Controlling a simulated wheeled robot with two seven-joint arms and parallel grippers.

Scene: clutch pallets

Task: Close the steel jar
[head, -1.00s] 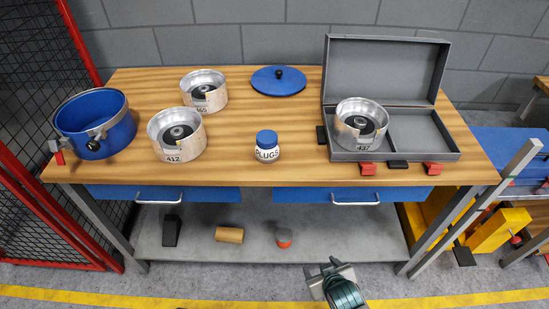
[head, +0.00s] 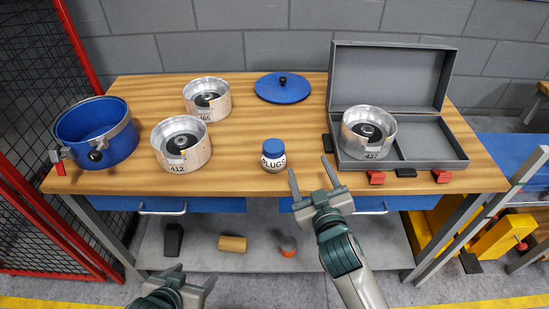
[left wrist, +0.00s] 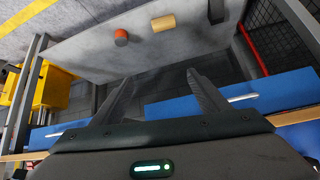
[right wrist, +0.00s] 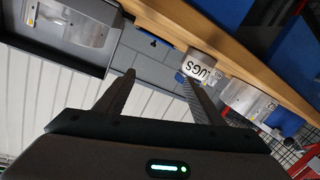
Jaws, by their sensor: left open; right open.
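A blue open pot (head: 70,146) with a grey metal band and a dark knob stands at the table's left end. A round blue lid (head: 270,93) with a black knob lies flat at the back middle. A small jar labelled PLUGS (head: 273,161), blue-capped, stands near the front edge; it also shows in the right wrist view (right wrist: 200,67). No label says which is the steel jar. My right gripper (head: 309,165) is open and empty, just right of the PLUGS jar in the head view. My left gripper (head: 190,275) is open and empty, low in front of the bench.
Open steel cans 465 (head: 222,108) and 412 (head: 196,154) stand left of centre. Can 437 (head: 382,143) sits in the open grey case (head: 437,157) at right. Red and black latches line the case's front. A shelf (head: 205,256) below holds several small objects.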

